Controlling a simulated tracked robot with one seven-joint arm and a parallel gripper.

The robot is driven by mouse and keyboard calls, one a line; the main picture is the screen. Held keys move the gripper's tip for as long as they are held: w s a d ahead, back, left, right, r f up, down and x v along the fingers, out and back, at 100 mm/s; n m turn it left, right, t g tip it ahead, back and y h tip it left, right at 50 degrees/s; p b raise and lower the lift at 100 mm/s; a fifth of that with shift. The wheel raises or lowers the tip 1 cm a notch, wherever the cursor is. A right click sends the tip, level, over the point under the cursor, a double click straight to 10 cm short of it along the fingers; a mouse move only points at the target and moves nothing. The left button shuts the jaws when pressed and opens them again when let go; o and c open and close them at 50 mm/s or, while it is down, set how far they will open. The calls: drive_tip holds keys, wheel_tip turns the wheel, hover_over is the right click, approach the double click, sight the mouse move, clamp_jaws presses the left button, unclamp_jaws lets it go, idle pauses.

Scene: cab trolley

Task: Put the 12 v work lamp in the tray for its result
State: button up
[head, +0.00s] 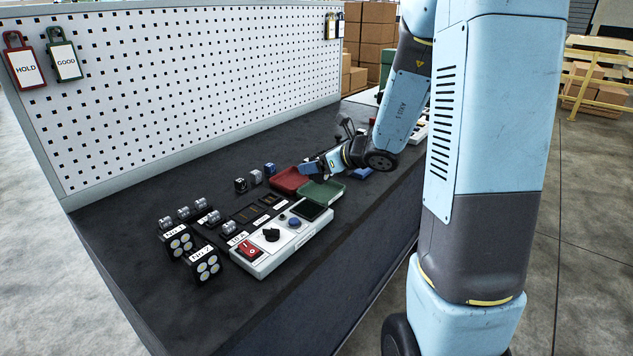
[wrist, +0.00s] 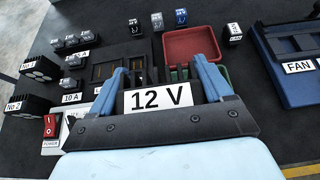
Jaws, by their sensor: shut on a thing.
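My gripper (wrist: 160,72) is shut on a dark piece with a white "12 V" label, which I take as the work lamp (wrist: 158,98). Its lower part is hidden by the jaws. In the head view my gripper (head: 312,168) hangs low over the bench near the two trays, and the lamp is hard to make out there. The red tray (head: 285,181) and the green tray (head: 322,193) sit side by side and look empty where visible. In the wrist view the red tray (wrist: 193,45) lies beyond the fingers, and the green tray (wrist: 223,71) is partly hidden behind them.
A test panel (head: 283,262) with a red switch stands in front of the trays. Small blocks (head: 256,177) stand behind. A blue FAN unit (wrist: 285,95) is at right. HOLD (head: 25,68) and GOOD (head: 65,62) tags hang on the pegboard.

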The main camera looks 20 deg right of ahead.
drive_tip(key=w+f, duration=0.2)
drive_tip(key=w+d+f, duration=0.1)
drive_tip(key=w+f, duration=0.3)
drive_tip(key=shift+w+d, duration=0.3)
drive_tip(key=shift+w, duration=0.05)
drive_tip(key=shift+w+d+f, duration=0.15)
drive_tip(key=shift+w+f, duration=0.4)
drive_tip(key=shift+f, duration=1.7)
drive_tip(key=shift+f, duration=0.1)
drive_tip(key=o, duration=1.2)
